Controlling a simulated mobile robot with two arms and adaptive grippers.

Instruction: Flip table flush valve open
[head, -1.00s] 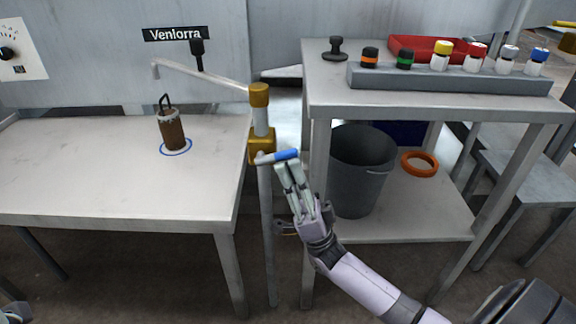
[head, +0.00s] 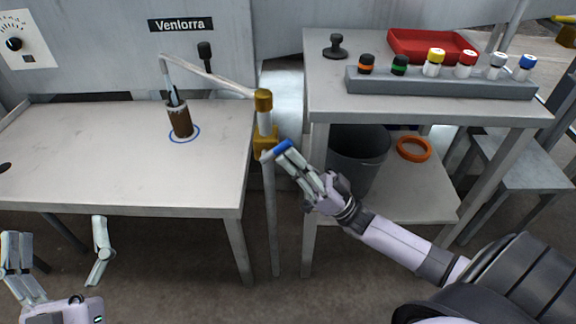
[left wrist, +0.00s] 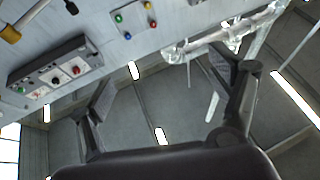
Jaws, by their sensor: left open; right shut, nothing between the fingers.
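The flush valve has a yellow body (head: 265,142) on a post by the table's right edge. Its lever has a blue grip (head: 282,147) that slants up to the right. My right gripper (head: 284,160) is shut and empty, its fingertips at the lever's grip; I cannot tell if they touch. A jointed spout pipe (head: 210,80) runs from the post over the table. A brown cylinder (head: 181,119) stands in a blue ring on the table, under the spout's end. A pale streak shows between spout and cylinder. My left gripper (head: 58,232) is open and empty at lower left.
The white table (head: 90,150) is mostly bare. A right-hand bench (head: 430,108) carries a grey rack (head: 440,84) of several capped bottles, a red tray (head: 425,40) and a black stamp-like object (head: 335,46). A grey bucket (head: 355,165) and orange ring (head: 413,149) are on its shelf.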

